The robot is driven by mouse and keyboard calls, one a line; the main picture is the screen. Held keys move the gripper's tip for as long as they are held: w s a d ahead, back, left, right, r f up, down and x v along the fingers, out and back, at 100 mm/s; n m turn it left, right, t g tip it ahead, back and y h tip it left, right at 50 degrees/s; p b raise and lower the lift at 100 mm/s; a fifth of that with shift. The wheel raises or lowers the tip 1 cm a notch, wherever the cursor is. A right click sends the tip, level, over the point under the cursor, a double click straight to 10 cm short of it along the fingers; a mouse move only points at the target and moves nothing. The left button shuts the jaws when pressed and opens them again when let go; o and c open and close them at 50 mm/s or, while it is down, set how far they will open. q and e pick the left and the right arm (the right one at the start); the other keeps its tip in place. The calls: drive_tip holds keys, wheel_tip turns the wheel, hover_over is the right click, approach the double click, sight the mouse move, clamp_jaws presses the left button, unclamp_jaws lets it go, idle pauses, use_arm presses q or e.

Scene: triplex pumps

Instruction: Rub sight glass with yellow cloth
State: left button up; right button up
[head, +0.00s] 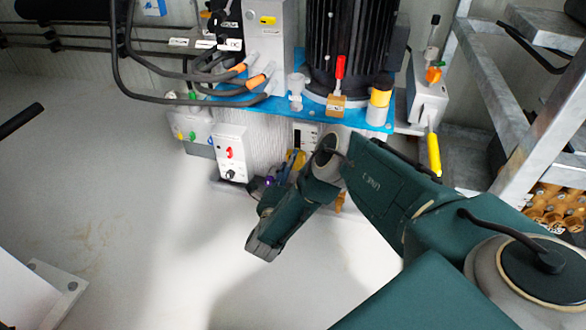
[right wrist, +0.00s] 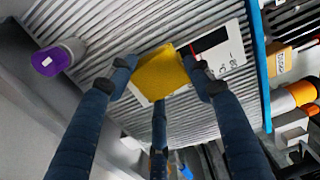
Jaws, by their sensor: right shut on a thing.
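My right gripper (right wrist: 162,78) is shut on a folded yellow cloth (right wrist: 163,72), held between its fingertips. In the right wrist view the cloth overlaps a white plate with a dark, red-edged window, the sight glass (right wrist: 209,40). The cloth covers the plate's left part, and the window shows just to its right. I cannot tell whether cloth and plate touch. In the head view the right gripper (head: 279,174) is at the ribbed tank front, partly hidden by my wrist. The cloth (head: 296,159) shows below the sight glass plate (head: 307,134). My left gripper is not in view.
A white control box (head: 231,152) with a red switch is left of my right gripper. A blue tank top (head: 376,116) with a black motor (head: 350,45) overhangs above. A metal frame (head: 515,110) stands at the right. The floor (head: 130,180) at left is clear.

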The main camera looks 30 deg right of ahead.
drive_tip(key=shift+w+d, duration=0.2)
drive_tip(key=shift+d, duration=0.1)
